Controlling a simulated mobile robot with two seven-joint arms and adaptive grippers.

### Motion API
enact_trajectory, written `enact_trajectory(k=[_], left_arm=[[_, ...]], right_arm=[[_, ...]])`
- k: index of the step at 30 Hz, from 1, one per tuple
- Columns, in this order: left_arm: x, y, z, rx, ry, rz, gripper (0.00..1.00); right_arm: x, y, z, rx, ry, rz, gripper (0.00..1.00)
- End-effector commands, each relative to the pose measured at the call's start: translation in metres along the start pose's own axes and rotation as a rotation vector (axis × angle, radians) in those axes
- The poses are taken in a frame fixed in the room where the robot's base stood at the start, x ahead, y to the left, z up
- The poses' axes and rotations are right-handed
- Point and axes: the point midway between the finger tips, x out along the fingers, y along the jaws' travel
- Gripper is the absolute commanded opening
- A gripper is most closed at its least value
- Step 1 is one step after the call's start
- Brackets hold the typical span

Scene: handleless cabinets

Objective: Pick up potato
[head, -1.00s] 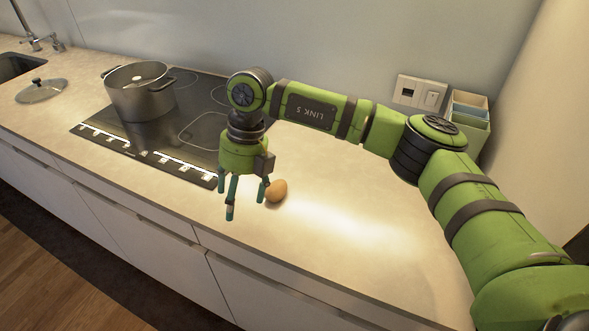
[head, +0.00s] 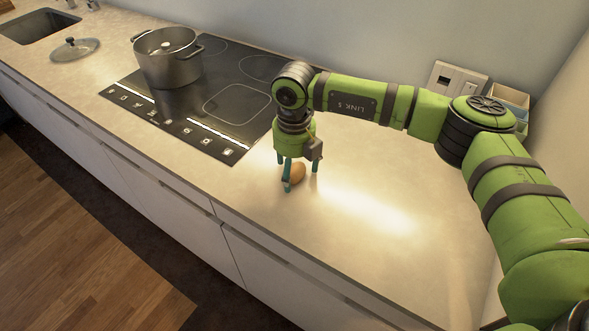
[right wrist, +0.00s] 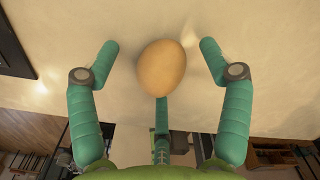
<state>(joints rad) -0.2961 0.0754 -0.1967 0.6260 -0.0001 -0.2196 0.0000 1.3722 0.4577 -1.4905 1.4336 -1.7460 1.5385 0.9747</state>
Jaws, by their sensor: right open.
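The potato (head: 298,172) is a small brown oval lying on the pale countertop, to the right of the cooktop. My right gripper (head: 298,178) is directly over it, pointing down, with its teal fingers around the potato and one finger partly hiding it in the head view. In the right wrist view the potato (right wrist: 162,67) lies between the spread fingers of the gripper (right wrist: 160,75), with a gap at each side finger. The gripper is open. Whether the third finger touches the potato I cannot tell. My left gripper is not in view.
A black cooktop (head: 215,105) with a metal pot (head: 168,60) is left of my right gripper. A lid (head: 75,49) and a sink (head: 38,25) are farther left. Small boxes (head: 510,97) stand by the back wall. The counter right of the potato is clear.

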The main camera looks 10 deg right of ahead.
Motion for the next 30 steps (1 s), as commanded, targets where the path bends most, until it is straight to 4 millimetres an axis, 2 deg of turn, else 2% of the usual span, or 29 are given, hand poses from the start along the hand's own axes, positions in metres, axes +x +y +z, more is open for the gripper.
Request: enact_trajectory(k=[2,3,7,8,15,22,26,30], left_arm=[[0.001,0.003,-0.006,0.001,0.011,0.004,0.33],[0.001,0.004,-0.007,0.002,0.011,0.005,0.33],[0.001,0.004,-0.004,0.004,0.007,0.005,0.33],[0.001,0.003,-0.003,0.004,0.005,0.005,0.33],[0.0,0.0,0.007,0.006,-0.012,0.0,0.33],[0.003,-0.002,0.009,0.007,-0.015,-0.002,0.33],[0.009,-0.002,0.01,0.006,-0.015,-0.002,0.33],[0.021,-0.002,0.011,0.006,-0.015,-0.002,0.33]], right_arm=[[0.0,0.0,0.0,0.0,0.0,0.0,0.79],[0.0,0.0,0.0,0.0,0.0,0.0,0.71],[0.0,0.0,0.0,0.0,0.0,0.0,0.19],[0.0,0.0,0.0,0.0,0.0,0.0,0.16],[-0.001,0.0,0.0,0.0,0.0,0.0,0.16],[-0.005,0.0,0.001,0.001,-0.002,0.001,0.16],[-0.017,0.0,0.001,0.001,-0.004,0.001,0.16],[-0.042,0.0,0.001,0.0,-0.007,0.002,0.16]])
